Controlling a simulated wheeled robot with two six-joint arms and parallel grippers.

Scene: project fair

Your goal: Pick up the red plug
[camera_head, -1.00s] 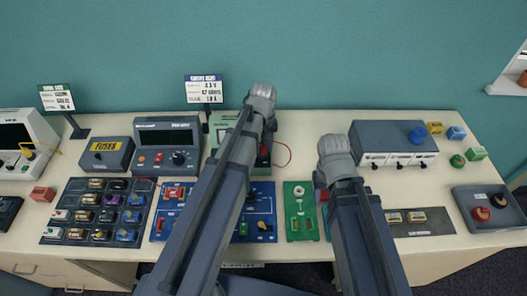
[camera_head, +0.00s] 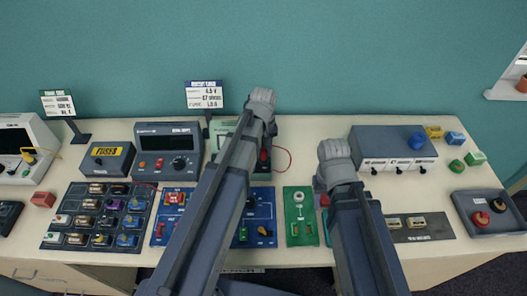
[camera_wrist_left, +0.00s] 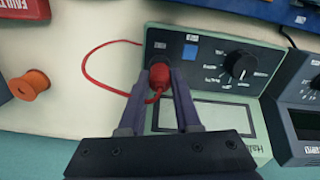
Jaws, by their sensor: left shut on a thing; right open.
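The red plug (camera_wrist_left: 160,75) is between the fingertips of my left gripper (camera_wrist_left: 158,88) in the left wrist view. The gripper is shut on it. A thin red lead (camera_wrist_left: 92,62) loops from the plug across the table. The plug is right at the face of a green-grey meter (camera_wrist_left: 205,62) with a black dial; I cannot tell whether it sits in a socket. In the head view, the left gripper (camera_head: 263,150) is mostly hidden by its own arm in front of the meter (camera_head: 222,128). My right gripper (camera_head: 322,188) is open beside the green board, its fingers partly hidden.
A grey power supply (camera_head: 168,140) stands left of the meter. A grey switch box (camera_head: 385,142) stands at the back right. Blue and green boards (camera_head: 300,235) fill the front middle. An orange spool (camera_wrist_left: 30,85) lies near the lead. The table is open between meter and switch box.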

